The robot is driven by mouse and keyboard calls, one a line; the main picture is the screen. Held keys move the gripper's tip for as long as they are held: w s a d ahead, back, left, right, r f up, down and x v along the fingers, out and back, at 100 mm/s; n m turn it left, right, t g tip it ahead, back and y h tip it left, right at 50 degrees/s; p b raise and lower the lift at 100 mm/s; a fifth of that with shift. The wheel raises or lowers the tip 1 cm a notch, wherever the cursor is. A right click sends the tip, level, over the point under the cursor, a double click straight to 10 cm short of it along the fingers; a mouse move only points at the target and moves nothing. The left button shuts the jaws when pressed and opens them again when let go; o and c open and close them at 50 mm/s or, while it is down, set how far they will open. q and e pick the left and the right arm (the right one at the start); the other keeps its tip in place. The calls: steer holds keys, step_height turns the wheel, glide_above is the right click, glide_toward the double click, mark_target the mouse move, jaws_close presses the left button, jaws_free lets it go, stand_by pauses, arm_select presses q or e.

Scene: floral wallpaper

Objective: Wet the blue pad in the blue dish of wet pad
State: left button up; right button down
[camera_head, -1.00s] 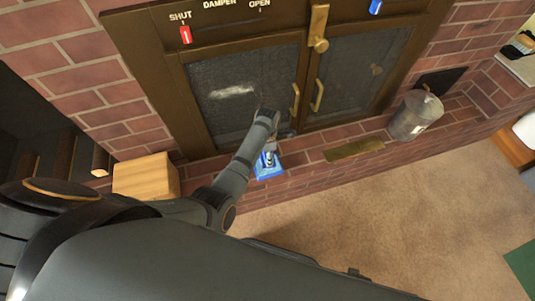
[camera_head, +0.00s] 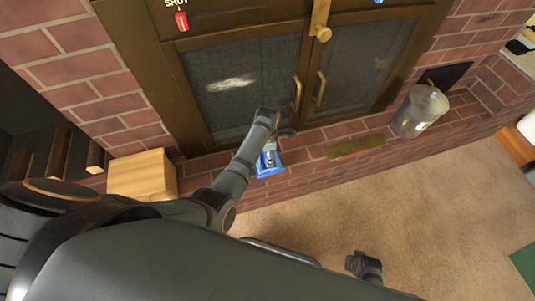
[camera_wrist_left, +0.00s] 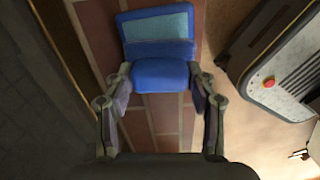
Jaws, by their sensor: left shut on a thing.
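My left gripper (camera_wrist_left: 160,90) is shut on the blue pad (camera_wrist_left: 160,75), a rounded block between its two fingers. Just beyond it in the left wrist view is the blue dish (camera_wrist_left: 158,50), with a paler teal wet pad (camera_wrist_left: 155,25) inside. The held pad overlaps the dish's near side; I cannot tell whether they touch. In the head view the dish (camera_head: 265,173) lies on the brick hearth, and my left gripper (camera_head: 270,155) is over it, mostly hiding the pad. My right gripper (camera_head: 366,266) shows dark and small at the lower right, its fingers unclear.
A wooden block (camera_head: 142,176) stands on the hearth left of my left arm. A brass plate (camera_head: 356,146) and a metal canister (camera_head: 419,111) are to the right. Glass fireplace doors (camera_head: 245,88) stand behind the dish. Carpet (camera_head: 430,220) in front is open.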

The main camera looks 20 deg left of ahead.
arm_select(q)
steer(key=shift+f+b, duration=0.3)
steer(key=shift+f, duration=0.2)
arm_select(e)
steer(key=shift+f, duration=0.3)
stand_by(0.4)
arm_select(q)
steer(key=shift+p, duration=0.3)
arm_select(e)
steer(key=shift+r, duration=0.3)
stand_by(0.9)
